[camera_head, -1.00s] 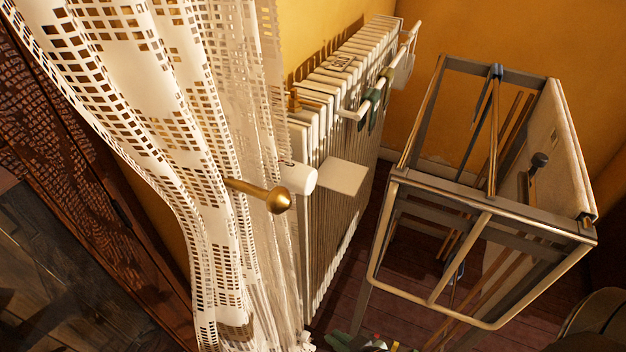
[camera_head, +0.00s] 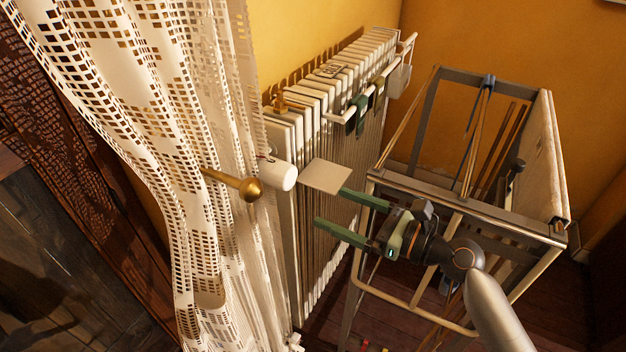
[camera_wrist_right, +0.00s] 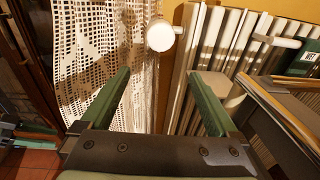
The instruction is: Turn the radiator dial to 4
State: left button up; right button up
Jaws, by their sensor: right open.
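The white radiator dial (camera_head: 277,173) sticks out at the near end of the white radiator (camera_head: 335,110), beside the lace curtain. It also shows at the top middle of the right wrist view (camera_wrist_right: 161,36), beyond my fingertips. The number it is set to is too small to read. My right gripper (camera_head: 332,212) has green fingers, open and empty. In the head view it is to the right of the dial and below it, apart from it. In the right wrist view the open fingers (camera_wrist_right: 165,78) point toward the dial.
The lace curtain (camera_head: 150,130) hangs left of the dial, with a brass knob (camera_head: 250,189) close to the dial. A pale flat plate (camera_head: 326,176) sits just right of the dial. A metal-framed rack (camera_head: 470,200) stands right, near my right arm. A rail (camera_head: 385,75) runs along the radiator.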

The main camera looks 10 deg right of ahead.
aim_at(291, 179)
jog(key=shift+m+y, duration=0.3)
jog(key=shift+m, duration=0.5)
jog(key=x, duration=0.4)
jog(key=r+x, duration=0.1)
jog(key=x, duration=0.3)
jog(key=r+p+x, duration=0.1)
jog(key=x, duration=0.3)
jog(key=shift+r, duration=0.25)
jog(key=shift+d, duration=0.1)
jog(key=c, duration=1.4)
